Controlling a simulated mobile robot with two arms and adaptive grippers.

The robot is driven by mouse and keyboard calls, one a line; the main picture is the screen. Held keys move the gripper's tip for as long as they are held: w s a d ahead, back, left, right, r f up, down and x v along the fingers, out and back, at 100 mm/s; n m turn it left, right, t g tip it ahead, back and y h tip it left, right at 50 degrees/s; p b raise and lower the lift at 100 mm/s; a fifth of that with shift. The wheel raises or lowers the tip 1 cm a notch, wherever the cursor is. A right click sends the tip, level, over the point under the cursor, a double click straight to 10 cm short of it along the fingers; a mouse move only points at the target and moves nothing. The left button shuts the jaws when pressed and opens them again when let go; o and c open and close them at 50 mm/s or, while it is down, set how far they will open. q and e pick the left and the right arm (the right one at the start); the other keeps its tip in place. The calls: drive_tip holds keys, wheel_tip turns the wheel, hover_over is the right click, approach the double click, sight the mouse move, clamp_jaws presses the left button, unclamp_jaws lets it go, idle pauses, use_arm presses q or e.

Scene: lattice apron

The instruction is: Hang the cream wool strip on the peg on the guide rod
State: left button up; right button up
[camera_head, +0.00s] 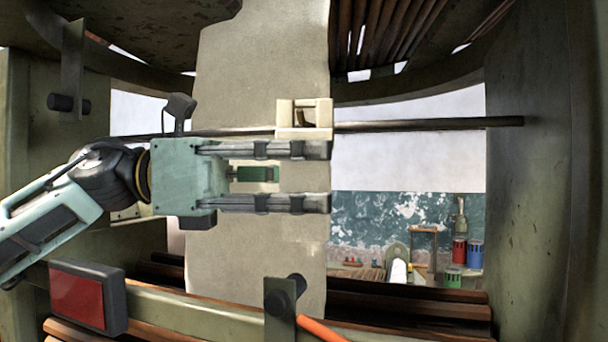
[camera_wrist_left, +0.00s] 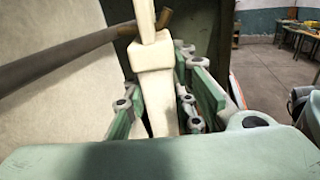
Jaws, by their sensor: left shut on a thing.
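My left gripper (camera_head: 330,177) comes in from the left and is shut on the cream wool strip (camera_head: 283,118). In the left wrist view the strip (camera_wrist_left: 158,95) stands upright between the fingers (camera_wrist_left: 160,105). Its upper end has a squarish opening, level with the dark guide rod (camera_head: 430,125). The brass-coloured peg (camera_head: 304,118) shows through this opening. In the left wrist view the peg's tip (camera_wrist_left: 165,18) shows right of the strip and the rod (camera_wrist_left: 60,55) left of it, so the peg seems to pass through the opening. My right gripper is not in view.
A wide beige panel (camera_head: 260,60) hangs behind the rod. A green wall (camera_head: 545,200) stands at the right and a rail with a red box (camera_head: 78,300) runs below. Brown slats (camera_head: 385,30) are above. Free room lies right of the gripper.

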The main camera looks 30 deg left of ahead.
use_arm(q)
drive_tip(key=shift+w+f, duration=0.1)
drive_tip(key=shift+f, duration=0.15)
drive_tip(key=shift+f, duration=0.25)
drive_tip(key=shift+f, duration=0.15)
idle(1.1)
drive_tip(key=o, duration=1.1)
drive_tip(key=shift+f, duration=0.1)
